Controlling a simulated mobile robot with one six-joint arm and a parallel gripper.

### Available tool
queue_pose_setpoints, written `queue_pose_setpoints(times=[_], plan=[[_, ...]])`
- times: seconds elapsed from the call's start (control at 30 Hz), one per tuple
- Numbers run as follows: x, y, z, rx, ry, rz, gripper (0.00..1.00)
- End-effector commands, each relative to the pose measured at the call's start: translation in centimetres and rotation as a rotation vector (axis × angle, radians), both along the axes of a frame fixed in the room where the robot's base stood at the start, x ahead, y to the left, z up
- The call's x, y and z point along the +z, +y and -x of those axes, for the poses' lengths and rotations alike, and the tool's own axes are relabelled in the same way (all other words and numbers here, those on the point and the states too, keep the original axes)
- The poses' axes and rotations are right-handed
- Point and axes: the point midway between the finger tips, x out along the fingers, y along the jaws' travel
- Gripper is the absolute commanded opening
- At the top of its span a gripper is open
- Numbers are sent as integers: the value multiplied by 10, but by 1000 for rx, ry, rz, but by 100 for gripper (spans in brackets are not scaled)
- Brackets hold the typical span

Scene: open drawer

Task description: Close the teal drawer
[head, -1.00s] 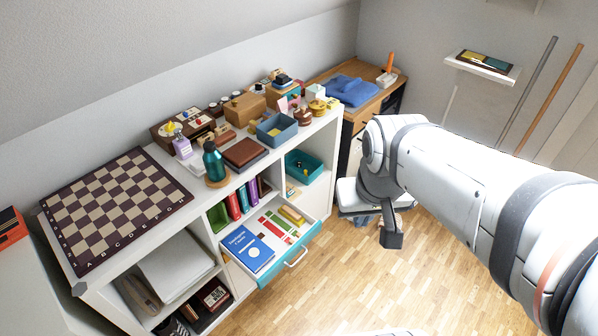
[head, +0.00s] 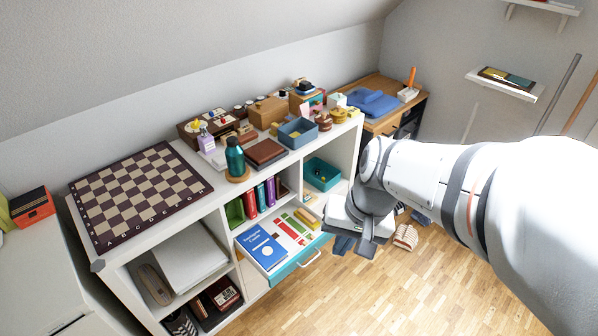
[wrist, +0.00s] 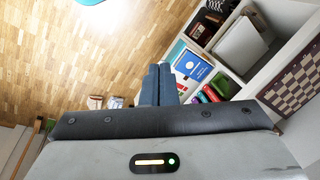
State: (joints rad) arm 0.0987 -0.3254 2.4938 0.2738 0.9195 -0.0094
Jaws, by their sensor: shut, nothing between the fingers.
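The teal drawer (head: 292,268) stands open, pulled out from the white shelf unit; its teal front carries a pale bar handle (head: 311,258). A blue book (head: 262,249) and red, green and yellow items lie inside it. In the wrist view the blue book (wrist: 194,67) shows just right of the fingers, and part of the drawer is hidden behind them. My gripper (head: 343,246) is shut and empty, just right of the drawer front in the head view. I see no contact, though the exact gap is unclear. Its shut fingers also show in the wrist view (wrist: 160,84).
The shelf unit's top (head: 222,184) holds a chessboard (head: 140,195), a teal bottle (head: 235,158) and several boxes. Wooden floor (head: 340,300) is clear before the drawer. Striped shoes (head: 405,237) lie on the right.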

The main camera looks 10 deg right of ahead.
Motion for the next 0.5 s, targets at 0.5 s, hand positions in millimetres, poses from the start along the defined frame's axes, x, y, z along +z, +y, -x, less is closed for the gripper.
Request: queue_pose_setpoints(times=[0.5], plan=[[-263, -15, -126, -1280, 456, -927, 0]])
